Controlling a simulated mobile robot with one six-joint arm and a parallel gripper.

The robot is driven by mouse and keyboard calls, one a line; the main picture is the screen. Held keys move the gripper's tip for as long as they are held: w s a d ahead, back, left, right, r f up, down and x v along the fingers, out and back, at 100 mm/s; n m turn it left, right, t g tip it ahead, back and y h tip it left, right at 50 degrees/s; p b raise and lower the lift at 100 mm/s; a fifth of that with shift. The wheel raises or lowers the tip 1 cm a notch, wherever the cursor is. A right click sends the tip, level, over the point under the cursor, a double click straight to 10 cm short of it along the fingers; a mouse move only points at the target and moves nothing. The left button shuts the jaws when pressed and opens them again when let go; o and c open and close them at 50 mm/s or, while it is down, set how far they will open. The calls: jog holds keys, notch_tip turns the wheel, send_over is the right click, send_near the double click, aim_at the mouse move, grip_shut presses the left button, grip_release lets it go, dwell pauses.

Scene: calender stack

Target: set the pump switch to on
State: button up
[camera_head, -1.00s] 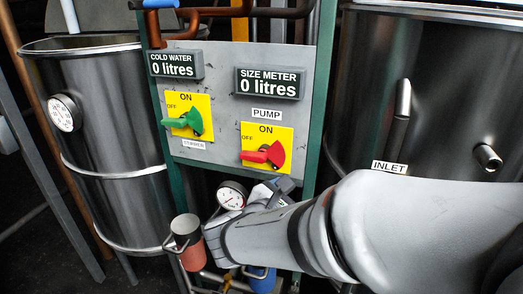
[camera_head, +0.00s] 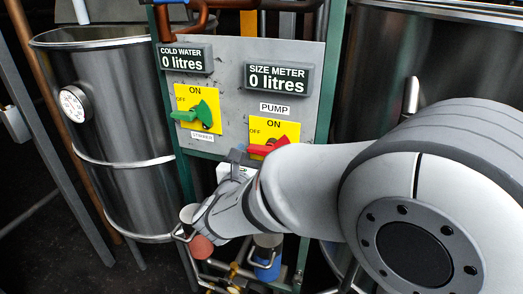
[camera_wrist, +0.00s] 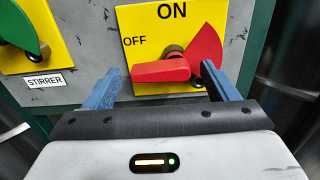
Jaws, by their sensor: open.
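The pump switch is a red lever (camera_wrist: 162,71) with a red fan-shaped part on a yellow plate (camera_wrist: 130,20) marked OFF at left and ON at top. Its handle points left, on the OFF side. The red switch (camera_head: 268,148) shows in the head view below the PUMP label, partly hidden by my arm. My gripper (camera_wrist: 161,72) is open and empty, just in front of the plate. In the wrist view its left finger is left of the handle's tip and its right finger overlaps the red part near the pivot. I cannot tell whether either touches.
The green stirrer switch (camera_head: 192,114) is on its own yellow plate to the left. Displays for cold water (camera_head: 186,58) and size meter (camera_head: 278,79) read 0 litres. Steel tanks flank the panel. Pipes, a red-ended fitting (camera_head: 201,247) and a blue fitting (camera_head: 266,268) are below.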

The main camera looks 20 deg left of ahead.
jog(key=shift+c, duration=0.2)
jog(key=c, duration=1)
jog(key=shift+o, duration=0.2)
